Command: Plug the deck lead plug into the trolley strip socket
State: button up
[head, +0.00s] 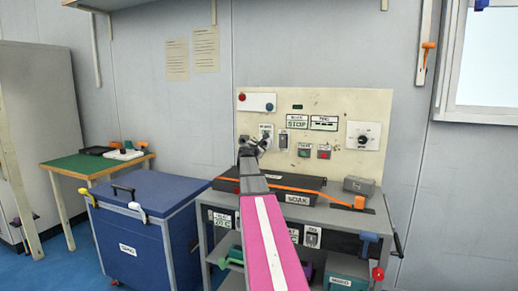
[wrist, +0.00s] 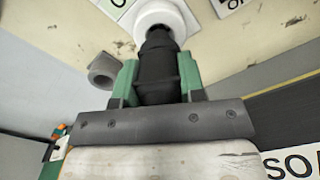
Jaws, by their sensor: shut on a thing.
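My gripper (wrist: 159,76) is shut on a black plug-like body (wrist: 158,85), which I take for the deck lead plug. Its green fingers press on both sides. The plug's narrow front end meets a round white fitting (wrist: 166,14) on the cream panel; I cannot tell how deep it sits, or whether this fitting is the trolley strip socket. In the head view my gripper (head: 254,145) is at the left part of the panel, small and partly hidden by my arm. The plug and its lead cannot be made out there.
The cream panel (head: 345,102) carries switches and labels above a grey bench with a black case (head: 300,186) and an orange strap (head: 295,190). A grey ring (wrist: 103,70) is left of the plug. A blue chest (head: 150,235) and green-topped table (head: 82,165) stand left.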

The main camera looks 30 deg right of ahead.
jog(key=shift+x, duration=1.5)
jog(key=o, duration=1.1)
jog(key=v, duration=1.1)
